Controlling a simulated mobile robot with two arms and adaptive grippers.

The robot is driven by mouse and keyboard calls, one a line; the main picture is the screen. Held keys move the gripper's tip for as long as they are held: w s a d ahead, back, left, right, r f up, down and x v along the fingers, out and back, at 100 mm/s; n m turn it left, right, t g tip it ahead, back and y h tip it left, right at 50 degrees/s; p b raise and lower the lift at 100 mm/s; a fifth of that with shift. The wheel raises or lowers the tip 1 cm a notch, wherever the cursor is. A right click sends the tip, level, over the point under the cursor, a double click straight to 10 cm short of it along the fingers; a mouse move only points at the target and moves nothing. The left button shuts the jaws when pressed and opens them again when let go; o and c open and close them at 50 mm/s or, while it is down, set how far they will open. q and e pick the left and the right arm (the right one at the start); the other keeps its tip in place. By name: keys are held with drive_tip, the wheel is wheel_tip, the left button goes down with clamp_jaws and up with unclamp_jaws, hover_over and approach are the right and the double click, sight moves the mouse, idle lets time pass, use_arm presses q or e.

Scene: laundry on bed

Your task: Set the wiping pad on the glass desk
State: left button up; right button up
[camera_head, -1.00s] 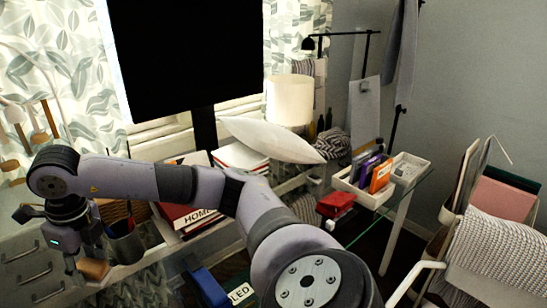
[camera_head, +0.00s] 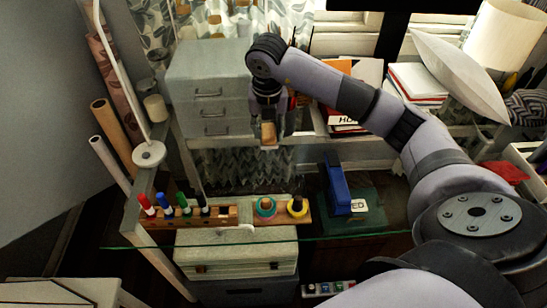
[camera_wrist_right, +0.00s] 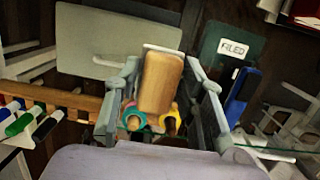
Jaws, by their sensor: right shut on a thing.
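The wiping pad (camera_head: 268,132) is a small wooden block with a pale layer along one edge. My right gripper (camera_head: 267,122) is shut on it and holds it over the back part of the glass desk (camera_head: 235,170), in front of the grey drawer unit. In the right wrist view the pad (camera_wrist_right: 160,82) sits between the two fingers (camera_wrist_right: 158,95). The pad looks raised above the glass, though the exact gap is hard to tell. My left gripper is not in view.
A wooden rack (camera_head: 185,216) with several markers and tape rolls (camera_head: 265,208) lies near the front edge. A blue stapler-like object (camera_head: 338,188) stands right of them. The grey drawer unit (camera_head: 210,90) stands behind. Glass between drawers and rack looks clear.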

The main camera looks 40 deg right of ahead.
sight(269, 170)
wheel_tip(269, 170, down, 13)
drive_tip(key=shift+r+p, duration=0.1)
drive_tip(key=shift+p, duration=0.75)
drive_tip(key=shift+f, duration=0.3)
drive_tip(key=shift+f, duration=0.15)
drive_tip(key=o, duration=1.1)
drive_tip(key=shift+o, duration=0.2)
